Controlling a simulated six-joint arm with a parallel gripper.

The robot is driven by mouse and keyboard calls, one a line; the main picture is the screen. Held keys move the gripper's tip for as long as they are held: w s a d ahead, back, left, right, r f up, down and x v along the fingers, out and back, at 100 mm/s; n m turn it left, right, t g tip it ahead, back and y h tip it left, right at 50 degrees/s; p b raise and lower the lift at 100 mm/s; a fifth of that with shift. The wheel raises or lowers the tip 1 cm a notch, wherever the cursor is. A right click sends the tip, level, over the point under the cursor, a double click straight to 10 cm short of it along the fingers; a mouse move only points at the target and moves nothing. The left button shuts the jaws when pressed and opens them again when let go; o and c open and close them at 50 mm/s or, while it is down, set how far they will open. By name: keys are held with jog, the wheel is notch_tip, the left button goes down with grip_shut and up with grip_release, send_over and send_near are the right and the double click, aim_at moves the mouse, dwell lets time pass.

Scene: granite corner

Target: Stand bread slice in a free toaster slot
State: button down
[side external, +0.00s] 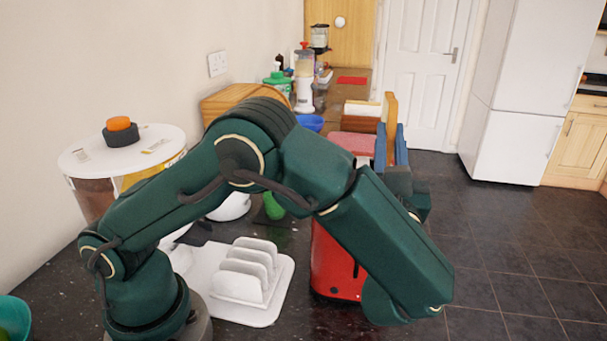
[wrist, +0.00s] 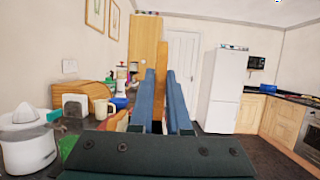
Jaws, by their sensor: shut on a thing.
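My gripper (side external: 391,128) has two blue fingers pointing up and away, shut on a tan bread slice (side external: 390,108). The slice stands upright between the fingers, edge on, and sticks out past their tips. In the wrist view the bread slice (wrist: 163,70) also shows between the fingers of my gripper (wrist: 161,80). The red toaster (side external: 333,268) stands on the dark worktop, largely hidden behind my arm in the side view. Its slots are hidden, so I cannot tell which are free. The held slice is above and beyond the toaster, apart from it.
A white rack (side external: 245,270) with upright dividers stands left of the toaster. A large white-lidded container (side external: 125,150) is by the wall. A wooden bread bin (side external: 240,98), a blender (side external: 304,80) and a blue bowl (side external: 310,122) stand farther back. Open floor lies right.

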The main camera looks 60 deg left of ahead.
jog(key=shift+a+f, duration=0.15)
jog(key=shift+f, duration=4.7)
jog(key=c, duration=0.8)
grip_release()
jog(key=shift+r, duration=4.15)
